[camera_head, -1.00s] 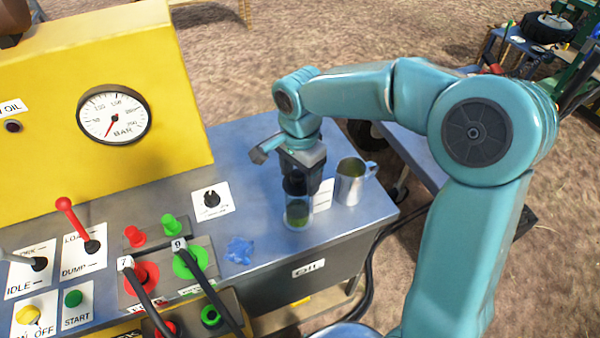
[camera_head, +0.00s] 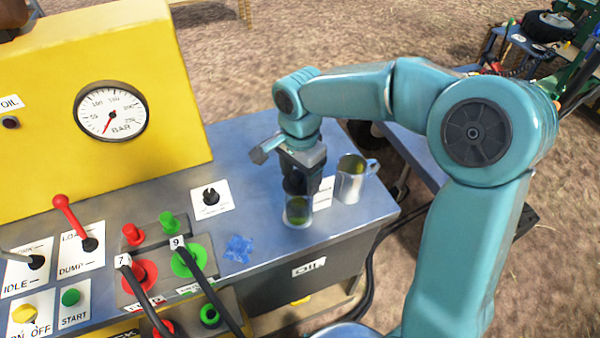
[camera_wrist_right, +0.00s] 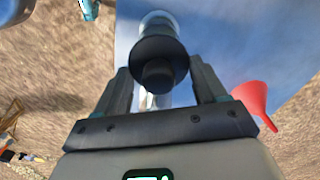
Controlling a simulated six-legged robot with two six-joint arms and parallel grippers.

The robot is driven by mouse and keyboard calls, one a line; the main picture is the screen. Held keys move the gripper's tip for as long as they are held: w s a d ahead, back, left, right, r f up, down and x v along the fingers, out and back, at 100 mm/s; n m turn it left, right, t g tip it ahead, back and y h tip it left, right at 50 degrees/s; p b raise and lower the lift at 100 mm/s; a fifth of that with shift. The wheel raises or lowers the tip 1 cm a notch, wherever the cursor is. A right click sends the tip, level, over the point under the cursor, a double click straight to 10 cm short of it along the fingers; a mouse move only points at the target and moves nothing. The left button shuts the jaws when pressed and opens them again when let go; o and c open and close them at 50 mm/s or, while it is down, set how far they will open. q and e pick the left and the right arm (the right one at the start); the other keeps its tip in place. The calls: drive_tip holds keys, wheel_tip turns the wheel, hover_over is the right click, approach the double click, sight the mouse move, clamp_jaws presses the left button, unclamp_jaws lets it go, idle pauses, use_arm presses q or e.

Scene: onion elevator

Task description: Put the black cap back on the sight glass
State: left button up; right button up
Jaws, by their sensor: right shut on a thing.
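The sight glass (camera_head: 298,212) is a small clear cylinder with green liquid, upright on the blue bench top near its front edge. It also shows in the wrist view (camera_wrist_right: 158,19), partly hidden behind the cap. The black cap (camera_wrist_right: 158,52), a dark disc with a knob, is between the fingers of my right gripper (camera_wrist_right: 161,85). In the head view my right gripper (camera_head: 300,178) points down directly over the glass, shut on the cap. The cap is at the glass's top; I cannot tell whether it is seated. My left gripper is not in view.
A metal mug (camera_head: 350,186) stands close to the right of the glass. A blue rag (camera_head: 238,249) lies to the left, near levers and hose couplings. A red funnel (camera_wrist_right: 254,97) shows in the wrist view. A yellow panel with a gauge (camera_head: 111,112) stands at the back left.

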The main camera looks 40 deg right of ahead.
drive_tip(key=shift+f+b, duration=0.3)
drive_tip(key=shift+b, duration=0.05)
idle(0.7)
idle(0.5)
drive_tip(key=o, duration=1.1)
drive_tip(key=shift+r+p, duration=2.8)
drive_tip(key=shift+r, duration=0.8)
drive_tip(key=shift+f, duration=0.1)
drive_tip(key=shift+s, duration=0.15)
